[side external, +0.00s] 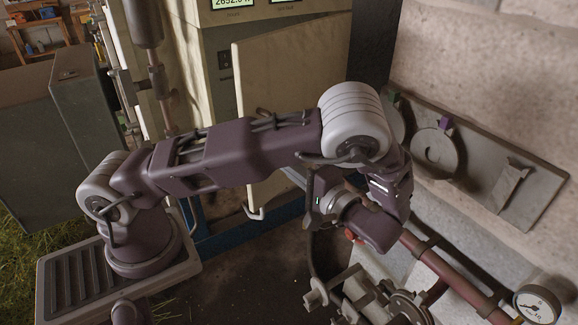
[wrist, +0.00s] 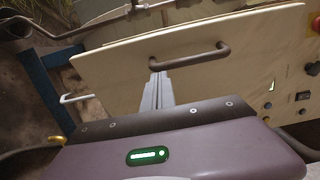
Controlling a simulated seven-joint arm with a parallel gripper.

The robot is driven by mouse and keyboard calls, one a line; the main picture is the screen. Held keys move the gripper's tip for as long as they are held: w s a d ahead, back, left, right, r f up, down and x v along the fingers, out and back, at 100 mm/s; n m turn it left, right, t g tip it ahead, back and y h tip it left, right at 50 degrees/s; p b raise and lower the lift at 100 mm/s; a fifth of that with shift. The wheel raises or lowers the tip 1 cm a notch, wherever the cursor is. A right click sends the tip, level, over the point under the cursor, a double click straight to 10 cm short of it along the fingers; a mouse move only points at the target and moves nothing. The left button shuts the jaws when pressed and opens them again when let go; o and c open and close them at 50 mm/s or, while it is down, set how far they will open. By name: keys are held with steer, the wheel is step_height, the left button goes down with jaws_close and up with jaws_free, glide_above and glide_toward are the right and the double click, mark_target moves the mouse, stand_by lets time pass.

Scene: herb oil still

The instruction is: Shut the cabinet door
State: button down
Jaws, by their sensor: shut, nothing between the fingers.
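The cabinet door (side external: 290,75) is a cream panel standing open, at an angle to the cream cabinet (side external: 208,95). It also fills the upper part of the wrist view (wrist: 240,35), where a brown-grey bar handle (wrist: 190,53) is on its face. My gripper (wrist: 157,74) is shut and empty, its narrow grey fingers pointing at the door face just below the handle's left end. I cannot tell whether the fingertips touch the door. In the side external view, my arm covers the door's middle and most of the gripper.
A white hooked bar (side external: 256,214) shows below the door. A dark red pipe (side external: 450,268) with a round gauge (side external: 537,305) runs along the right. A grey wall panel (side external: 480,165) is behind it. A dark green box (side external: 90,120) stands at the left.

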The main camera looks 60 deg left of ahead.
steer(key=s+a+m+t, duration=0.2)
steer(key=s+a+t, duration=0.2)
steer(key=a, duration=0.8)
steer(key=shift+s+m, duration=0.3)
steer(key=shift+s, duration=0.2)
